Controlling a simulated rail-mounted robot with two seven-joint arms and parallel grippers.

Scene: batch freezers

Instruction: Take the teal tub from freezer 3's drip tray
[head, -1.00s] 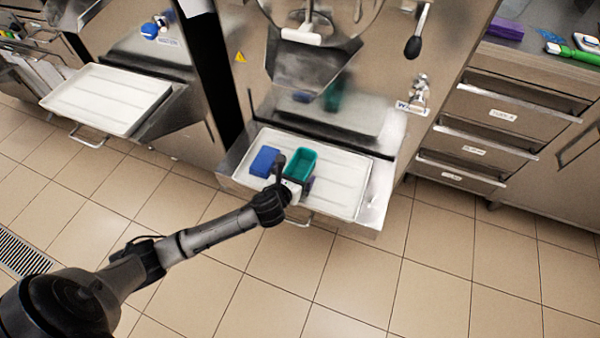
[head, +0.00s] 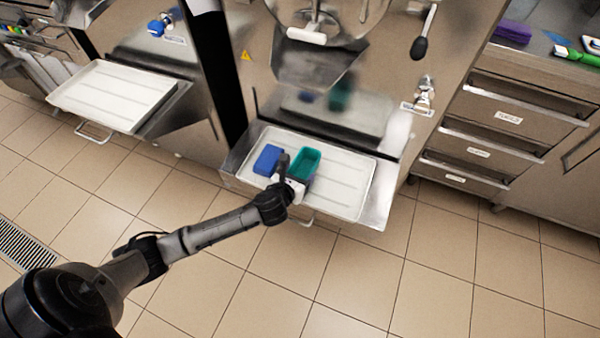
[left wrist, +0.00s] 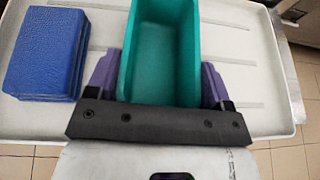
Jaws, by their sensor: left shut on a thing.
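The teal tub (head: 306,162) is an open, empty rectangular container over the white drip tray (head: 345,187) of the freezer in the middle of the head view. In the left wrist view the teal tub (left wrist: 163,55) sits between the purple fingers of my left gripper (left wrist: 158,82). My left gripper (head: 296,178) is shut on the tub, one finger on each side. I cannot tell whether the tub touches the tray or is slightly raised. My right gripper is not in view.
A blue block-like stack (head: 267,159) lies on the tray just left of the tub; it also shows in the left wrist view (left wrist: 46,52). The tray's right side is clear. The freezer's dispensing chute (head: 315,65) hangs above and behind. Another empty white tray (head: 118,95) stands at left.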

